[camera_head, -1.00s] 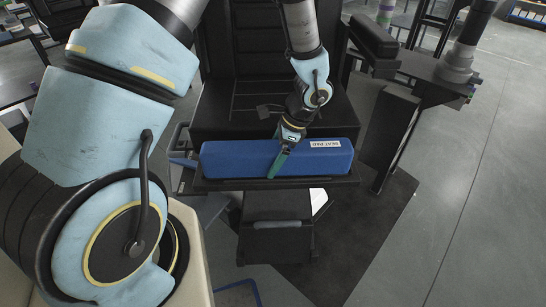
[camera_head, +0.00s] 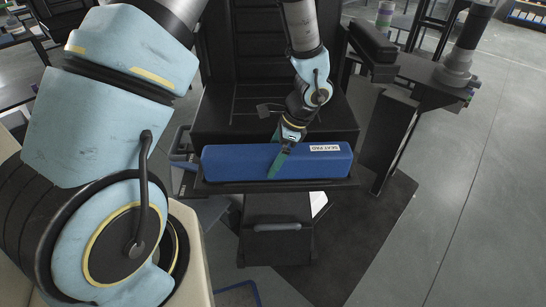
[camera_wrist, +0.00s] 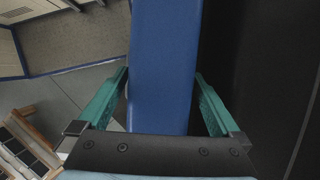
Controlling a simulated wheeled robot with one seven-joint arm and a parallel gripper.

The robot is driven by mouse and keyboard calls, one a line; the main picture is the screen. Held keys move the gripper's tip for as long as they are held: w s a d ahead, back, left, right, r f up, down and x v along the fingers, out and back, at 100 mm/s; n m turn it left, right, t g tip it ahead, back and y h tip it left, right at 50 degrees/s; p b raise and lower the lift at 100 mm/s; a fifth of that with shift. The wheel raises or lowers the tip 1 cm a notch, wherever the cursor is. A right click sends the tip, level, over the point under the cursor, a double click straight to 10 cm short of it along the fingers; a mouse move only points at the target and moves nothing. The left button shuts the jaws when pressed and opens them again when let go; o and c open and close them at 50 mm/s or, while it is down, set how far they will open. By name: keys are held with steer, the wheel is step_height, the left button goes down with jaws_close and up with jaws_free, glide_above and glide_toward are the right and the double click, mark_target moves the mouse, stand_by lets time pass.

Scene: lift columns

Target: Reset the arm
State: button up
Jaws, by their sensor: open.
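My gripper (camera_head: 281,158) is at the blue seat pad (camera_head: 230,163), a long block with a white "SEAT PAD" label at its right end. The pad lies along the front edge of the black seat. In the wrist view the green fingers of my gripper (camera_wrist: 162,92) are spread apart, with the blue pad (camera_wrist: 163,70) running between them. A gap shows beside the pad at the right finger. Whether the left finger touches the pad I cannot tell.
The black chair seat (camera_head: 250,112) and its tall backrest stand behind the pad. A black armrest (camera_head: 372,40) and side panel are at the right. A footrest (camera_head: 276,240) hangs below the seat. Grey floor (camera_head: 470,190) is open at the right.

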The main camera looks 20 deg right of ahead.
mark_target(269, 150)
steer(key=shift+r, duration=0.35)
steer(key=shift+r+p, duration=2.2)
steer(key=shift+r, duration=0.3)
steer(key=shift+f, duration=0.1)
steer(key=c, duration=1.5)
steer(key=shift+c, duration=0.3)
steer(key=shift+f, duration=0.1)
